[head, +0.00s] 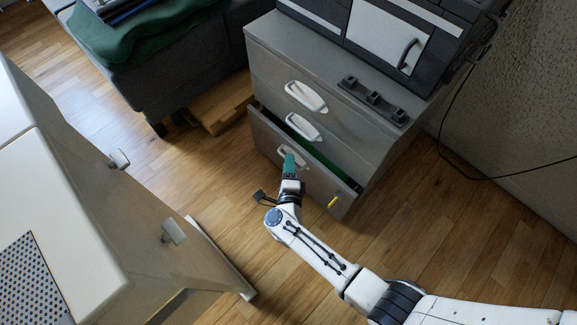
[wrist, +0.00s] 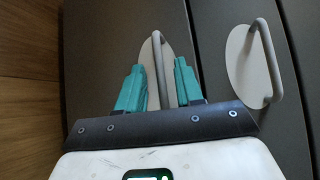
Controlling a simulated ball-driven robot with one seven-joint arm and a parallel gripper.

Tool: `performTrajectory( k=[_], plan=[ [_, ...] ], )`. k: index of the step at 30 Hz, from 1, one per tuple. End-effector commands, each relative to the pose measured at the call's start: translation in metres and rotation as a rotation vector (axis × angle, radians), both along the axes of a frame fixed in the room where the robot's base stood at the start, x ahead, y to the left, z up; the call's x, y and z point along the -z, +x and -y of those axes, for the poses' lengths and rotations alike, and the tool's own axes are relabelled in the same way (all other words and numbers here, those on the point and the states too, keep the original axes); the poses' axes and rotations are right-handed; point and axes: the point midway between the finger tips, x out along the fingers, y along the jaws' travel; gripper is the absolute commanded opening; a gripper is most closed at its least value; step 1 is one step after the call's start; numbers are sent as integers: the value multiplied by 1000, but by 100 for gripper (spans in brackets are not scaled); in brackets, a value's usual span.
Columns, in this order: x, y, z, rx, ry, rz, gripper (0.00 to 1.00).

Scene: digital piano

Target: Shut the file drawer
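The grey file cabinet (head: 330,75) has three drawers with white handles. The bottom file drawer (head: 264,132) stands partly pulled out, with green showing inside. Its white handle (head: 300,161) is partly hidden by my gripper (head: 290,162), which is in front of the drawer face. In the wrist view my gripper (wrist: 158,85) has its two teal fingers apart, one on each side of the drawer's handle (wrist: 157,55). I cannot tell whether the fingers touch it. The neighbouring drawer's handle (wrist: 250,65) is to the right in that view.
A black and white machine (head: 390,40) and a dark holder (head: 373,100) sit on the cabinet top. A white cabinet (head: 70,190) stands at the left and a grey sofa (head: 180,60) at the back. A cable (head: 470,175) hangs at the right. Wooden floor between the cabinets is clear.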

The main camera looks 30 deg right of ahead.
Motion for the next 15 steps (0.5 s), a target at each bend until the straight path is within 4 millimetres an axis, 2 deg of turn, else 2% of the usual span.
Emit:
performTrajectory(
  k=[4, 15],
  plan=[
    [0, 0, 0, 0, 0, 0, 36],
    [0, 0, 0, 0, 0, 0, 1]
  ],
)
